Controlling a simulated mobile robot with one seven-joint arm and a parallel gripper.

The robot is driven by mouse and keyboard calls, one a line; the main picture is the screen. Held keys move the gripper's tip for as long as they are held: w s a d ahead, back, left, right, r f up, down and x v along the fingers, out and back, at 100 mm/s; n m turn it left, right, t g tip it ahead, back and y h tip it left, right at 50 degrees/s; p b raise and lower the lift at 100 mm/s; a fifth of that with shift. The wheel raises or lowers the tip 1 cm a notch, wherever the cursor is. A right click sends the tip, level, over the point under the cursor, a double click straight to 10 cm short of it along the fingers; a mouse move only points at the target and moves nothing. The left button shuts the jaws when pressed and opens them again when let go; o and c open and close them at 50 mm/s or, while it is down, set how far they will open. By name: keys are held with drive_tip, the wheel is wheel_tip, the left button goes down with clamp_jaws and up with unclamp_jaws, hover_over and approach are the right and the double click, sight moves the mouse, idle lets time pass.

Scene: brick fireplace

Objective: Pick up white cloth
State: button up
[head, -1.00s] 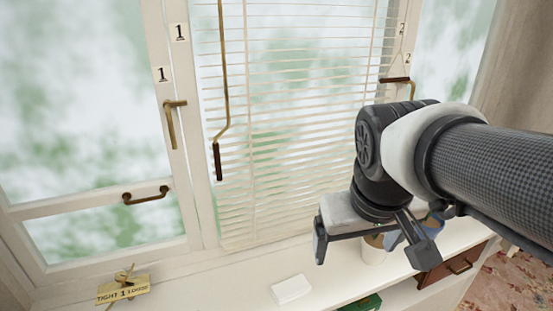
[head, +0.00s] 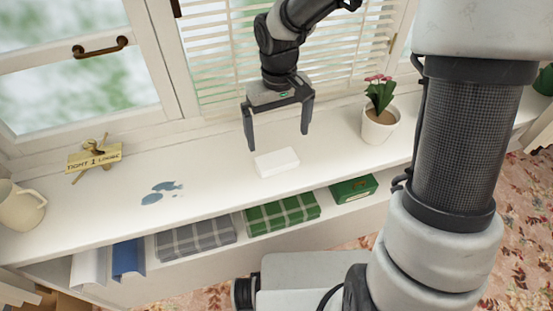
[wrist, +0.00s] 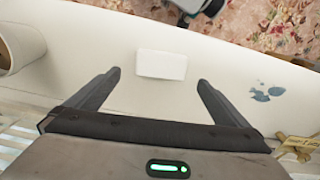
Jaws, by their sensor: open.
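The white cloth (head: 277,163) looks like a small folded white block lying flat on the white window sill (head: 225,178). It also shows in the wrist view (wrist: 161,65), just beyond the fingertips and roughly centred between them. My gripper (head: 279,136) is open and empty, fingers pointing down, above and slightly behind the cloth in the head view. In the wrist view my gripper (wrist: 158,78) has its two fingers spread wider than the cloth. I see no contact between the fingers and the cloth.
A potted plant (head: 379,124) stands right of the cloth. A blue stain (head: 162,191), a yellow sign (head: 94,156) and a cream mug (head: 20,207) are to the left. Folded checked cloths, one grey (head: 195,240) and one green (head: 282,213), lie on the shelf below. Window blinds (head: 225,62) are behind.

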sight(277, 159)
wheel_tip(277, 159, down, 10)
drive_tip(key=shift+a+f+b, duration=0.15)
drive_tip(key=shift+b, duration=0.95)
drive_tip(key=c, duration=0.8)
